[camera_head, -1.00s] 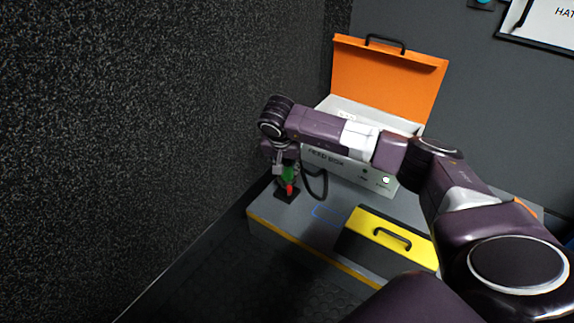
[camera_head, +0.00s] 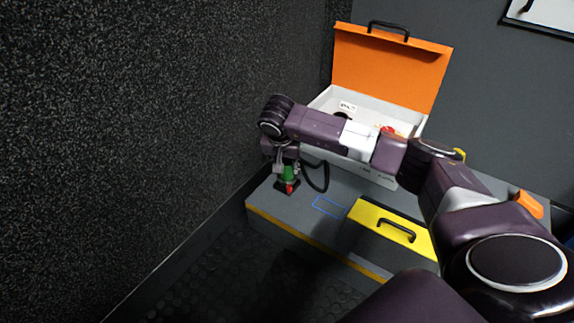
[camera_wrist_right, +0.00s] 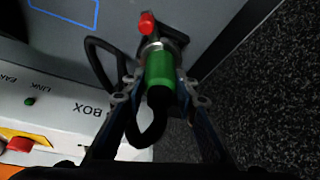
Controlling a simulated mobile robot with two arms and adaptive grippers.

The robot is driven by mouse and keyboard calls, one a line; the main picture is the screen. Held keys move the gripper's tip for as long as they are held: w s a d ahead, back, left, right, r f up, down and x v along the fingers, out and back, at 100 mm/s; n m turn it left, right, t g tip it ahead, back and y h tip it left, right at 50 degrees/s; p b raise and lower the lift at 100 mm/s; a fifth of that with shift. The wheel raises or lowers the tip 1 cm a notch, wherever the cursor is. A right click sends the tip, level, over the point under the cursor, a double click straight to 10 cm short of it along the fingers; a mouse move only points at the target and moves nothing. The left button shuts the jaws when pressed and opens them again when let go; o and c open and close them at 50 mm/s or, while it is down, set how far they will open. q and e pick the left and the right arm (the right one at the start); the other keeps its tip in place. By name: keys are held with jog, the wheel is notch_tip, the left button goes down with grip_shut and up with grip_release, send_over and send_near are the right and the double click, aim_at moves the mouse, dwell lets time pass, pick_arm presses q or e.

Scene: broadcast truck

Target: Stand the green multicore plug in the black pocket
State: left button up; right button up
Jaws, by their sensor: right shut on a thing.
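The green multicore plug (camera_head: 289,173) is in my right gripper (camera_head: 287,165), near the bench's left front corner. Its body is green with a red tip and a black cable looping from it. In the right wrist view the fingers of the gripper (camera_wrist_right: 160,88) are shut on either side of the green plug (camera_wrist_right: 160,68), its red end pointing away. The black pocket (camera_head: 280,188) is a dark square on the bench right at the plug's red end. I cannot tell whether the tip is inside or in front of it. My left gripper is out of view.
A white feed box (camera_head: 322,104) with its orange lid (camera_head: 390,65) open stands behind my right arm. A blue outlined rectangle (camera_head: 328,206) marks bare bench between. A dark textured wall (camera_head: 150,120) is close at left.

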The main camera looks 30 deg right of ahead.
jog(key=shift+f, duration=0.5)
jog(key=o, duration=1.1)
